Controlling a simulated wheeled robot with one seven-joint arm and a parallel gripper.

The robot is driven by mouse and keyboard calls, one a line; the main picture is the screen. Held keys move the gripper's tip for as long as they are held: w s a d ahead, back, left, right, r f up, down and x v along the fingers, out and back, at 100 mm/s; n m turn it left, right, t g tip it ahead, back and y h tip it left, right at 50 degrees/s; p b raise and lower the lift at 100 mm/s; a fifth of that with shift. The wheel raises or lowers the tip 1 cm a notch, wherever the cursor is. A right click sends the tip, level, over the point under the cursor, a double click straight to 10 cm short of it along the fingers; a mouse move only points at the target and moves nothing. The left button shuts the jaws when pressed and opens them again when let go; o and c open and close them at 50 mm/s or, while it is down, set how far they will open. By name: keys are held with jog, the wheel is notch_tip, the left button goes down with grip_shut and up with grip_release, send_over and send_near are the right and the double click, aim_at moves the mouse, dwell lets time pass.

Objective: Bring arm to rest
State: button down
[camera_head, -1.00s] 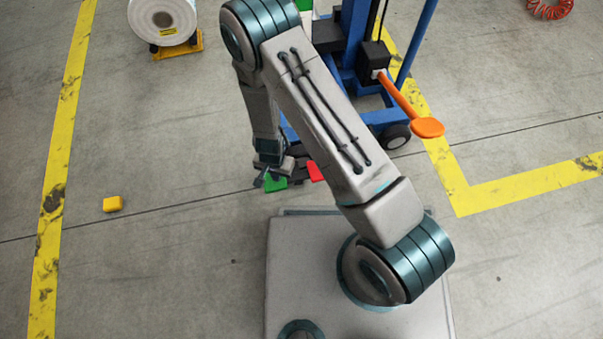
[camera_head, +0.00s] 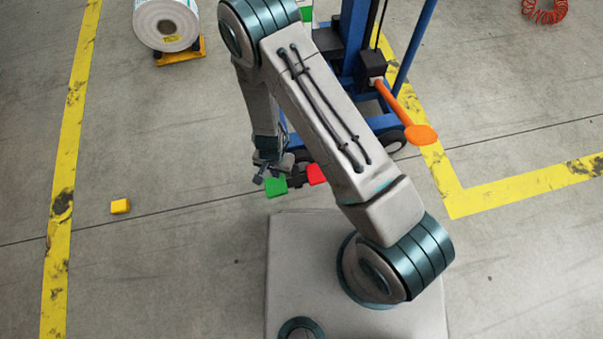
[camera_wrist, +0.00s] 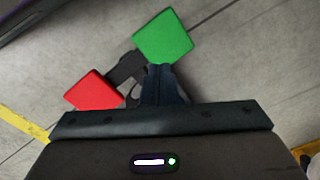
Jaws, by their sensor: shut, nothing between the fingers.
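My gripper (camera_wrist: 163,85) is shut and empty in the wrist view. In the head view my gripper (camera_head: 262,178) hangs at the end of my folded arm, left of the arm's large upper link. A green pad (camera_head: 276,186) and a red pad (camera_head: 317,174) show beside and beyond it. In the wrist view the green pad (camera_wrist: 163,37) lies past the fingertips and the red pad (camera_wrist: 95,91) lies to their left, with a dark part between them. I cannot tell the gap between the fingers and these pads.
A blue wheeled frame (camera_head: 354,45) with an orange lever (camera_head: 420,135) stands behind my arm. A white roll (camera_head: 166,25) sits on a yellow stand at the upper left. A small yellow block (camera_head: 120,206) lies on the floor. Open floor lies left and right.

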notch_tip(320, 180, up, 3)
jog(key=shift+f+p, duration=0.15)
jog(key=shift+p, duration=0.6)
jog(key=w+d+r+n+y+p, duration=0.15)
jog(key=r+p, duration=0.45)
jog(key=r, duration=0.8)
jog(key=w+d+r+p, duration=0.25)
jog(key=r+p, duration=0.25)
jog(key=r, duration=0.8)
jog(key=w+d+r+y+p, duration=0.15)
jog(key=r+p, duration=0.45)
jog(key=r, duration=0.8)
jog(key=s+d+r+t+h+p, duration=0.1)
jog(key=s+d+r+p, duration=0.3)
jog(key=r, duration=0.8)
jog(key=s+d+r+n+t+h+p, duration=0.1)
jog(key=s+d+r+p, duration=0.3)
jog(key=d+r+p, duration=0.3)
jog(key=s+d+r+h+p, duration=0.1)
jog(key=s+d+r+p, duration=0.4)
jog(key=r, duration=1.2)
jog(key=shift+d+t+p, duration=0.4)
jog(key=shift+d+p, duration=0.3)
jog(key=shift+p, duration=0.1)
